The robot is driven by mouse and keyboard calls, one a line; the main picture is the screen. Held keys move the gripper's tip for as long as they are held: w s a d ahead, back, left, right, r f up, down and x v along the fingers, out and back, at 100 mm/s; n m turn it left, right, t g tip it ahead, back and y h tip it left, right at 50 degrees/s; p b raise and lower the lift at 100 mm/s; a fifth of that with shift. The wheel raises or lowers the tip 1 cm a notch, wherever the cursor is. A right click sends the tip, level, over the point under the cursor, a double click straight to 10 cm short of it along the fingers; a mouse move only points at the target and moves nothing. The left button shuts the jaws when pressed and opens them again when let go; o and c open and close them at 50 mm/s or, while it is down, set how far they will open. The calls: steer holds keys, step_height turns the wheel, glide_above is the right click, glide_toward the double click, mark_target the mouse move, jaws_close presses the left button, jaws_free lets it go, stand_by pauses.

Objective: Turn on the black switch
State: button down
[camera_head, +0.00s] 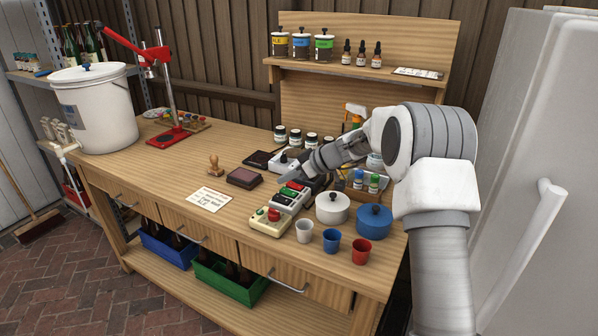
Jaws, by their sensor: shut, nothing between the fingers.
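A pale switch box (285,205) sits on the workbench, right of centre, with a row of small coloured rockers on top. A red rocker (296,186) and a green rocker (289,192) show on it. A dark rocker is hard to make out at this size, and I cannot tell its position. My gripper (284,179) is shut and empty, pointing left and down at the far end of this box. I cannot tell whether it touches the box. My gripper and wrist hide part of what lies behind.
White pot (332,208), blue pot (374,222) and small cups (331,240) stand to the right. A dark brown block (244,178) lies left. The bench's left middle is mostly clear.

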mark_target(283, 199)
steer(key=f, duration=0.3)
steer(key=a+f, duration=0.1)
steer(key=shift+w+a+f, duration=0.1)
steer(key=shift+w+f, duration=0.3)
steer(key=f+b, duration=0.1)
steer(key=b, duration=0.2)
steer(key=shift+w+a, duration=0.1)
steer(key=shift+r, duration=0.25)
steer(key=shift+f, duration=0.1)
steer(key=shift+s+d+f+b, duration=0.1)
steer(key=shift+s+d+b, duration=0.35)
steer(key=shift+b, duration=0.4)
steer(key=shift+d, duration=0.2)
